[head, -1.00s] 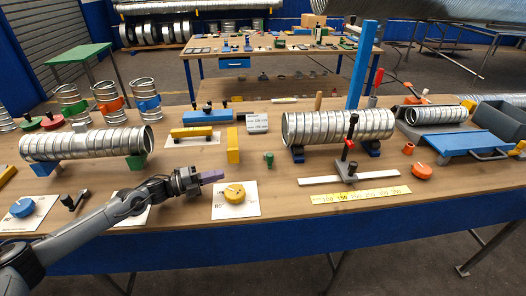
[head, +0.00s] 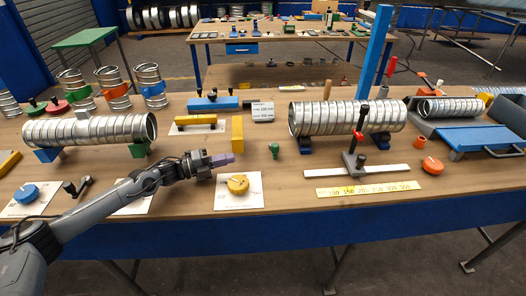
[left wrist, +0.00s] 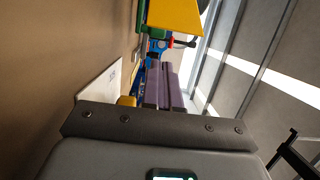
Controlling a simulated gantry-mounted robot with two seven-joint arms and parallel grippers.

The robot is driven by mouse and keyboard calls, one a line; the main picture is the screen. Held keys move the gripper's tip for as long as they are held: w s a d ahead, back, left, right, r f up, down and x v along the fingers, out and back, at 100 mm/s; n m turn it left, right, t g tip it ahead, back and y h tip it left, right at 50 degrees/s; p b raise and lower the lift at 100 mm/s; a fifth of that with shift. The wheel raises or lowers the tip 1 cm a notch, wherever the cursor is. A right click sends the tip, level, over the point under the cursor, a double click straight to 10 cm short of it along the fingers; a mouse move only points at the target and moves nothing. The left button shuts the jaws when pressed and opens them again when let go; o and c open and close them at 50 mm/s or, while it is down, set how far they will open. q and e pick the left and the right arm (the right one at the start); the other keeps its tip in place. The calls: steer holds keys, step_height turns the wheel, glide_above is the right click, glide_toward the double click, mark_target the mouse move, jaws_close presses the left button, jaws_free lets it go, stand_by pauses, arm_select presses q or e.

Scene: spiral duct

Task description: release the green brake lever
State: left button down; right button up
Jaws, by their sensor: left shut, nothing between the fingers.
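My left gripper (head: 222,160) is over the front middle of the workbench, behind and slightly left of a yellow dial (head: 238,184) on a white plate. Its purple fingers are shut with nothing between them; they also show in the left wrist view (left wrist: 164,88). A small green knobbed piece (head: 275,150) stands on the bench to the right of the gripper, apart from it. I cannot tell whether it is the brake lever. In the left wrist view a green part (left wrist: 160,32) shows beside a yellow block (left wrist: 175,15). My right gripper is not in view.
A ribbed metal duct (head: 345,117) rests on blue supports at the right, with a red-and-black clamp post (head: 356,140) in front. Another duct (head: 90,131) lies at the left. A yellow upright block (head: 237,134) stands behind the gripper. Bare wood lies right of the dial.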

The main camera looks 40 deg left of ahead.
arm_select(q)
steer(key=b, duration=0.2)
glide_toward(273, 149)
steer(key=x, duration=0.4)
steer(key=shift+w, duration=0.5)
steer(key=shift+b+x, duration=0.3)
steer(key=shift+x, duration=0.55)
steer(key=shift+w+d+r+n+t+y+p, duration=0.2)
steer(key=shift+d+n+t+y+p, duration=0.4)
steer(key=shift+p, duration=0.55)
steer(key=shift+d+f+y, duration=0.1)
steer(key=shift+f+y, duration=0.05)
steer(key=shift+y, duration=0.35)
steer(key=shift+f, duration=0.1)
